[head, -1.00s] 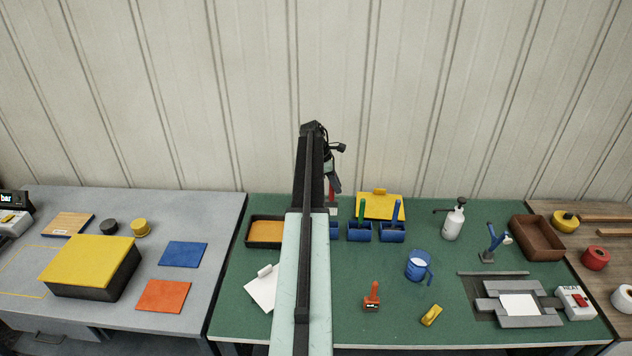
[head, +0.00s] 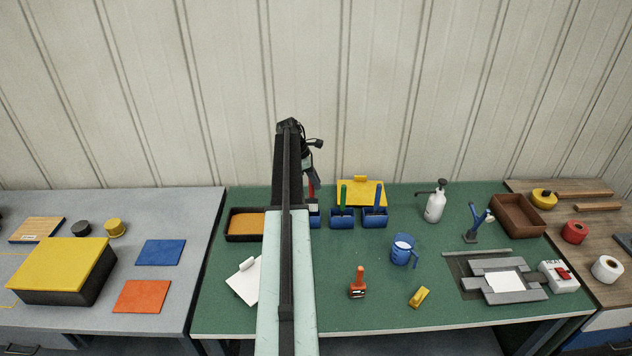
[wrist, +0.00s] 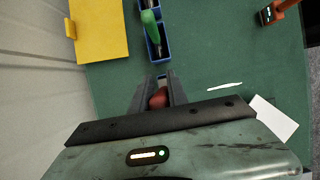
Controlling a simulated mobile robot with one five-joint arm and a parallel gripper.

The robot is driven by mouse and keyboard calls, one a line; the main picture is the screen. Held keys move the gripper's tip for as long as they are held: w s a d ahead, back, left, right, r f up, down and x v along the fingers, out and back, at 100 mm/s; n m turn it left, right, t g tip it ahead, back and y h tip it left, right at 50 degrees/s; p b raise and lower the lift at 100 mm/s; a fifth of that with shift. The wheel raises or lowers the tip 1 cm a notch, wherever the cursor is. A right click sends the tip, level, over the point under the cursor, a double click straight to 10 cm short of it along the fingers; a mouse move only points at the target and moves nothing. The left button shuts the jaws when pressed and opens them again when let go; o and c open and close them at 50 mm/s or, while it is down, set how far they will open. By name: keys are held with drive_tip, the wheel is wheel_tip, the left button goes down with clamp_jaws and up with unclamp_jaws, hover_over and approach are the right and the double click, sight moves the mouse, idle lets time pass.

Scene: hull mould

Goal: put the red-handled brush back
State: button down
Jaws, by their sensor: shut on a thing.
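My gripper (head: 309,172) is shut on the red-handled brush (head: 311,188) above the back of the green bench. In the wrist view, the red handle (wrist: 158,98) lies between the two dark fingers. The brush hangs handle up, and its lower end is above or close to the leftmost blue holder (head: 315,218), partly behind my arm. I cannot tell whether it is inside. The green-handled brush (head: 343,195) stands in the middle blue holder (head: 342,221). The blue-handled brush (head: 376,194) stands in the right blue holder (head: 374,221).
A yellow board (head: 358,185) lies behind the holders. An orange-filled tray (head: 244,224) is to their left. A blue jug (head: 403,250), orange-handled tool (head: 358,281) and yellow item (head: 419,297) stand in front. A white bottle (head: 435,205) is to the right.

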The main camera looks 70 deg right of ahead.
sight(316, 196)
wheel_tip(316, 196, down, 7)
drive_tip(key=b, duration=0.5)
drive_tip(key=shift+r, duration=0.2)
drive_tip(key=shift+f+b, duration=0.1)
drive_tip(key=shift+b, duration=0.25)
drive_tip(key=shift+f+b, duration=0.55)
drive_tip(key=shift+r, duration=0.1)
drive_tip(key=c, duration=1.2)
unclamp_jaws()
drive_tip(key=shift+r, duration=0.1)
drive_tip(key=p+v, duration=0.7)
drive_tip(key=v, duration=0.1)
drive_tip(key=shift+p, duration=0.35)
